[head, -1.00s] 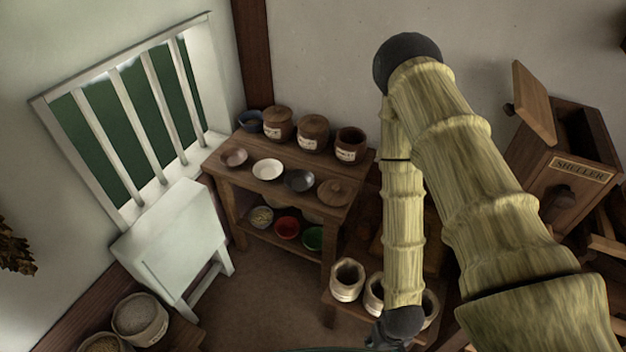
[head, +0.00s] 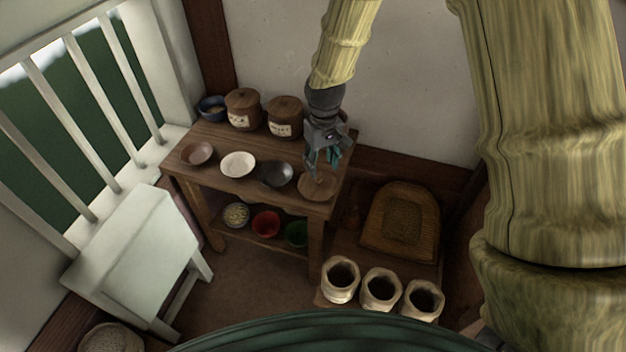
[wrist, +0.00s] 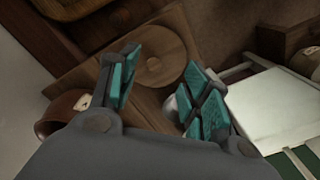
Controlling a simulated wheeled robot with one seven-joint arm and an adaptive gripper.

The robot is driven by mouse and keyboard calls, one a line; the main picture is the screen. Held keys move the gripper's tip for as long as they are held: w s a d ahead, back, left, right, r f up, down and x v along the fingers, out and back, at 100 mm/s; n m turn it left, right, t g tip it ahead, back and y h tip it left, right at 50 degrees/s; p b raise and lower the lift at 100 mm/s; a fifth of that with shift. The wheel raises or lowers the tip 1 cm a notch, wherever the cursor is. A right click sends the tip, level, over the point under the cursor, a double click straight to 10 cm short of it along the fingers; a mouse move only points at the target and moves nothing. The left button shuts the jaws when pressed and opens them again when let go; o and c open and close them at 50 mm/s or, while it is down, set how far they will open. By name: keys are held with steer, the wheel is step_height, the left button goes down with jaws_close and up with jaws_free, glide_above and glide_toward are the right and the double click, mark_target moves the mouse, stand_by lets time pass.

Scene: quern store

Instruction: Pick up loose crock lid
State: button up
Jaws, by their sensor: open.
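The loose crock lid (head: 318,186) is a round wooden disc with a small knob. It lies flat on the right front of the wooden table (head: 213,136). In the wrist view the lid (wrist: 151,58) shows beyond and between my fingers, with its knob visible. My gripper (head: 321,172) is open and empty, pointing down over the lid. In the wrist view its teal-padded fingers (wrist: 160,88) are spread wide. I cannot tell how large the gap to the lid is. The lidless crock at the table's back right is mostly hidden behind my gripper; its brown side shows in the wrist view (wrist: 60,112).
A dark bowl (head: 275,174) sits just left of the lid, with a white bowl (head: 238,164) and a brown bowl (head: 197,153) further left. Two lidded crocks (head: 243,108) (head: 285,117) stand behind. Open sacks (head: 340,279) stand at lower right.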

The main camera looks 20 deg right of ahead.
step_height(320, 180, up, 2)
steer(key=w, duration=0.2)
glide_above(318, 178)
step_height(318, 178, down, 5)
steer(key=shift+r, duration=0.1)
steer(key=shift+d+f, duration=0.1)
steer(key=shift+f, duration=2.7)
steer(key=shift+c, duration=0.2)
jaws_close()
